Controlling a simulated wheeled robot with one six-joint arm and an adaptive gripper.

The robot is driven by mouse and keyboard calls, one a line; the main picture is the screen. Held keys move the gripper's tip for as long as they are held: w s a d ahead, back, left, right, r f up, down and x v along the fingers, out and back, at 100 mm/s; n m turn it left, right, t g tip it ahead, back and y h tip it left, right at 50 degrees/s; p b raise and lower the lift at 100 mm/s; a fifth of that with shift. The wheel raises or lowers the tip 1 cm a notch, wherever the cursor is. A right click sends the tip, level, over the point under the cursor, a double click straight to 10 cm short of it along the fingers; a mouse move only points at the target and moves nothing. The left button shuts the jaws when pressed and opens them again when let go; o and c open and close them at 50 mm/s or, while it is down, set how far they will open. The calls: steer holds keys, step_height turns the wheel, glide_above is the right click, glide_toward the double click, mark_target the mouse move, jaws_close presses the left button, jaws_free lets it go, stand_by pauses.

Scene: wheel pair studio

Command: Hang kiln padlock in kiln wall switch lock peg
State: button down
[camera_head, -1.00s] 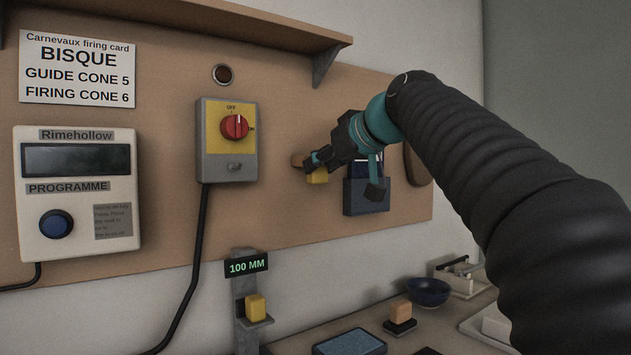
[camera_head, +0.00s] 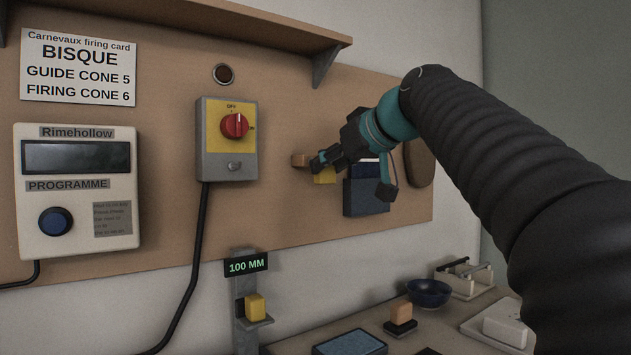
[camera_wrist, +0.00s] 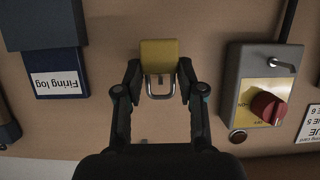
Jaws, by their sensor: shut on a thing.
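The yellow kiln padlock (camera_head: 325,175) is in the jaws of my gripper (camera_head: 318,163), in front of the brown board, right of the switch. In the wrist view its yellow body (camera_wrist: 159,52) sits between the fingertips of my gripper (camera_wrist: 159,78), with the metal shackle pointing toward the palm. The kiln wall switch (camera_head: 210,150) is a grey box with a yellow plate and red knob. Its small lock peg (camera_head: 234,166) sticks out below the knob and is empty. The peg also shows in the wrist view (camera_wrist: 282,66), where the switch is upside down.
A blue holder (camera_head: 365,197) with a firing log is close on the right. The controller (camera_head: 75,210) is at left.

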steer(key=shift+s, duration=0.1)
steer(key=shift+s+d+b, duration=0.45)
steer(key=shift+s+d, duration=0.15)
steer(key=shift+s, duration=0.25)
steer(key=c, duration=1.3)
jaws_free()
steer(key=c, duration=0.6)
